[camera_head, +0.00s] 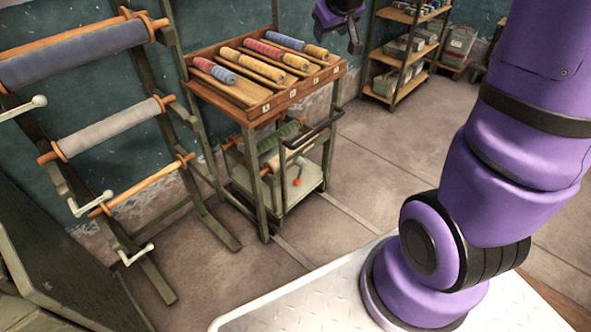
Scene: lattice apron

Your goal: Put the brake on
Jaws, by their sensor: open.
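A small cart (310,178) with a dark push handle (318,128) stands partly under the wooden rack. A small red part (297,182) shows low on the cart; I cannot tell whether it is the brake or how it is set. Rolls, one green and one cream, show at the cart, partly hidden by posts. My gripper (354,42) is at the top centre, open and empty, pointing down. It is apart from the cart, and part of my wrist is cut off by the top edge.
A wooden tray rack (262,115) holds several coloured rolls above the cart. At the left, a frame (140,262) carries large rollers with white levers (78,207). Shelves (402,62) with boxes stand at the back. The floor (355,170) right of the cart is clear.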

